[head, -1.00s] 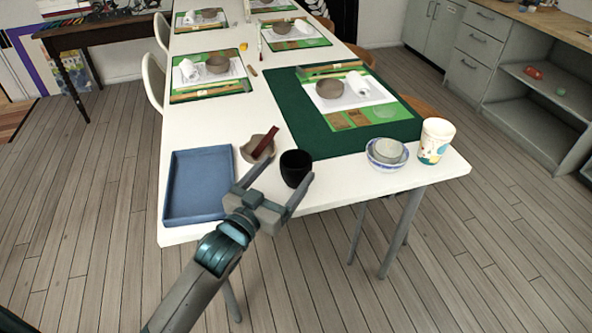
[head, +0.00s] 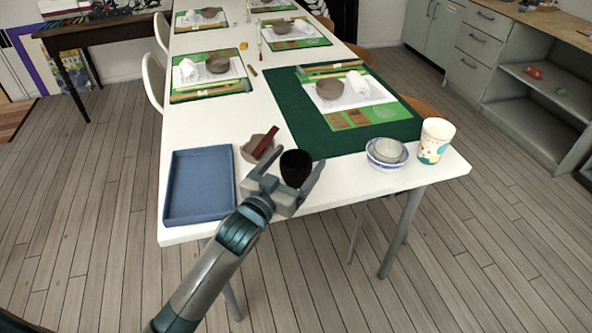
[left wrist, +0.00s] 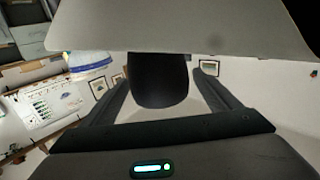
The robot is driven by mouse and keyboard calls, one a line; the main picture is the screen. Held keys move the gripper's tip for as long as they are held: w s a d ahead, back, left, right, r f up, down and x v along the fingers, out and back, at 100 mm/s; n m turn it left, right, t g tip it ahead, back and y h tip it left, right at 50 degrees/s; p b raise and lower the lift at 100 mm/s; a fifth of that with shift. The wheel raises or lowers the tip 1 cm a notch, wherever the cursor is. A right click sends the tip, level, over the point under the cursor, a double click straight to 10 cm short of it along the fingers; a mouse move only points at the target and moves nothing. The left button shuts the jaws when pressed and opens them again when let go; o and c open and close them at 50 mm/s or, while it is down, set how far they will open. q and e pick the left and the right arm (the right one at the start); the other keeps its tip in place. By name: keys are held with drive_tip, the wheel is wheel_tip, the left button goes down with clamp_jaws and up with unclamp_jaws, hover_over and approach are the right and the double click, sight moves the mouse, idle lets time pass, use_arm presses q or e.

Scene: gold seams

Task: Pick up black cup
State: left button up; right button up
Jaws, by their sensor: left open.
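The black cup (head: 295,167) stands near the front edge of the white table in the head view. My left gripper (head: 295,178) is open, with its fingers reaching to either side of the cup's near part. In the left wrist view the cup (left wrist: 160,82) shows as a dark shape between the two open fingers of the left gripper (left wrist: 160,90), with a gap on each side. A grey surface covers the top of that view and hides part of the cup. I see no right gripper.
A blue tray (head: 199,186) lies to the left. A small bowl with a dark red stick (head: 265,141) stands just behind the gripper. Nested bowls (head: 387,152) and a patterned white cup (head: 434,141) stand at the right. A green mat (head: 316,138) lies behind the cup.

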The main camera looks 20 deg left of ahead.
use_arm(q)
drive_tip(key=c, duration=1.2)
drive_tip(key=shift+c, duration=0.2)
use_arm(e)
drive_tip(key=shift+w+r, duration=0.25)
drive_tip(key=shift+w, duration=0.05)
use_arm(q)
drive_tip(key=shift+r, duration=0.1)
use_arm(e)
drive_tip(key=shift+s, duration=0.15)
use_arm(q)
drive_tip(key=shift+r, duration=0.55)
drive_tip(key=s+d+r+p, duration=0.1)
drive_tip(key=s+d+r, duration=0.1)
drive_tip(key=d+r, duration=0.7)
drive_tip(key=shift+d+r, duration=0.4)
drive_tip(key=shift+d, duration=0.85)
use_arm(e)
drive_tip(key=shift+x, duration=1.9)
drive_tip(key=shift+s, duration=0.2)
